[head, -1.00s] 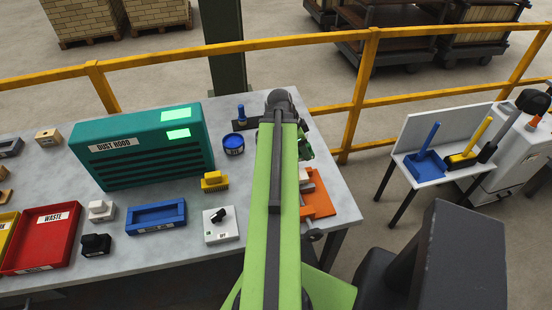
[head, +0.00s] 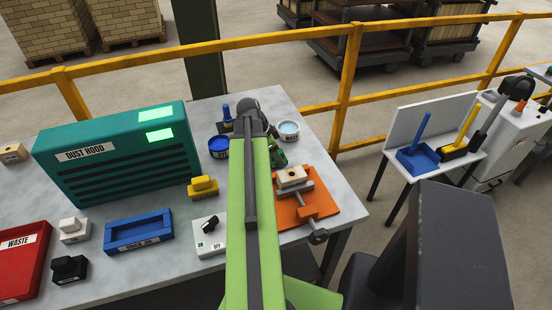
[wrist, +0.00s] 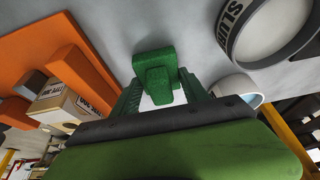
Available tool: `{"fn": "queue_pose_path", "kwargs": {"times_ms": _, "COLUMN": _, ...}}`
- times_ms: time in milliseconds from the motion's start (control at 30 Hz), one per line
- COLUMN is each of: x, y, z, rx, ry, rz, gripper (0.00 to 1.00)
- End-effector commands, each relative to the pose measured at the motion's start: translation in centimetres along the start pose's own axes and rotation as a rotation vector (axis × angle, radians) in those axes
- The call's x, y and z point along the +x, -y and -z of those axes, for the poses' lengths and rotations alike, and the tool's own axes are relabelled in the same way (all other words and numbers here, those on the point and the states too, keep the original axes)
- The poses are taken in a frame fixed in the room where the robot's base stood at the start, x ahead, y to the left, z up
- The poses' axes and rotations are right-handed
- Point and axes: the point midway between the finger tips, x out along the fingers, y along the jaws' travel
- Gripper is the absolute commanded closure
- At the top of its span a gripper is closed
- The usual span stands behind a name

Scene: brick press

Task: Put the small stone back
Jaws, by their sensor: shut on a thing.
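My gripper (wrist: 160,92) shows in the wrist view with its ribbed green fingers on both sides of a small green block (wrist: 157,66), which looks like the small stone. It is shut on this block, over the grey table top; whether the block touches the table I cannot tell. In the head view my arm hides most of the gripper, and only a green part shows beside the arm's end, between the blue bowl (head: 219,147) and the water bowl (head: 288,131).
An orange board (head: 318,211) with a clamp and a pale block (head: 292,177) lies right of my arm. A yellow brush (head: 203,187), switch box (head: 210,239), blue tray (head: 138,232) and teal dust hood (head: 115,160) stand left. A yellow rail (head: 345,88) runs behind the table.

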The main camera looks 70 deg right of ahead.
Motion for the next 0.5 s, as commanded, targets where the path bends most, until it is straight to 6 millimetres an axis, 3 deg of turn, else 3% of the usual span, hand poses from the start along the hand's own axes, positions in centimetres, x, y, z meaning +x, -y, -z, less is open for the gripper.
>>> {"fn": "queue_pose_path", "kwargs": {"times_ms": 167, "x": 0.24, "y": 0.03, "z": -0.19, "rx": -0.001, "ry": 0.0, "rz": 0.001, "gripper": 0.92}}
{"fn": "queue_pose_path", "kwargs": {"times_ms": 200, "x": 0.25, "y": 0.03, "z": -0.2, "rx": -0.001, "ry": 0.0, "rz": 0.001, "gripper": 0.46}}
{"fn": "queue_pose_path", "kwargs": {"times_ms": 367, "x": 0.15, "y": 0.01, "z": -0.11, "rx": -0.001, "ry": 0.0, "rz": 0.0, "gripper": 0.26}}
{"fn": "queue_pose_path", "kwargs": {"times_ms": 500, "x": 0.18, "y": -0.01, "z": -0.03, "rx": 0.001, "ry": 0.0, "rz": 0.0, "gripper": 0.26}}
